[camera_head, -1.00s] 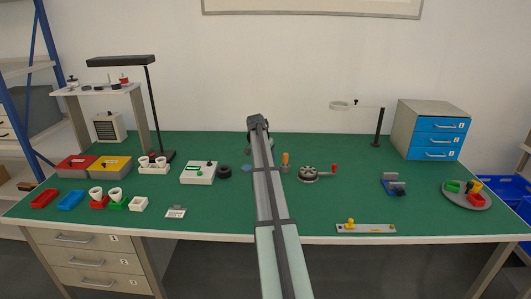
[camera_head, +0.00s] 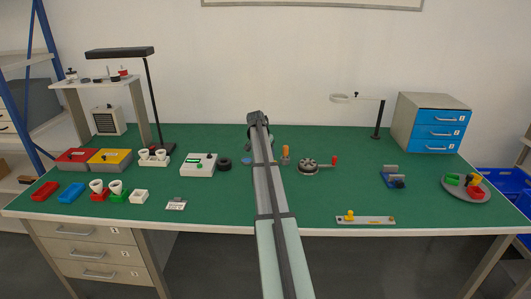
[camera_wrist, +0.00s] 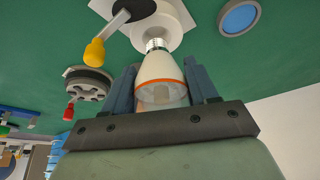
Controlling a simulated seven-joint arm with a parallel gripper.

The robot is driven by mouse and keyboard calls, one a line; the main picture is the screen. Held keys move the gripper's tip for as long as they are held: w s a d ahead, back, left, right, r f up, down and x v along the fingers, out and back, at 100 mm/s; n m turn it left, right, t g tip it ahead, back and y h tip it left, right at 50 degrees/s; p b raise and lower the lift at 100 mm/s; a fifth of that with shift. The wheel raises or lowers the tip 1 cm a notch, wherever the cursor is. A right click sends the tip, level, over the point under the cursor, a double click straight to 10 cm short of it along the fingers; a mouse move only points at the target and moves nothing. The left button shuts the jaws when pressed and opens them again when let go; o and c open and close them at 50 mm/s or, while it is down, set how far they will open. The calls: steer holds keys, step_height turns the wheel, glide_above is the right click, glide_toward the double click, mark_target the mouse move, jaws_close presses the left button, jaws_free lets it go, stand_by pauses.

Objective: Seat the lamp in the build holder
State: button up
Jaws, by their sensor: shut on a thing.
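In the wrist view my gripper (camera_wrist: 160,80) is shut on a lamp (camera_wrist: 160,70), a white bulb with an orange ring and a metal screw cap. The cap points away from my gripper at a white holder (camera_wrist: 177,14) on a square base. The cap lies right at the holder's edge in this view; I cannot tell whether it touches or has entered the socket. In the head view my arm hides the lamp and the holder.
A crank wheel with a red handle (camera_wrist: 88,82) and a blue disc (camera_wrist: 240,17) lie near the holder. In the head view, a white box with a green display (camera_head: 198,165) stands left of my arm. A metal bar with a yellow knob (camera_head: 366,219) lies at the front right.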

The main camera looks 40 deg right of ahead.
steer(key=shift+f, duration=1.5)
stand_by(1.3)
steer(key=o, duration=1.4)
steer(key=v, duration=1.3)
steer(key=shift+s+a+r, duration=0.15)
steer(key=shift+r, duration=0.2)
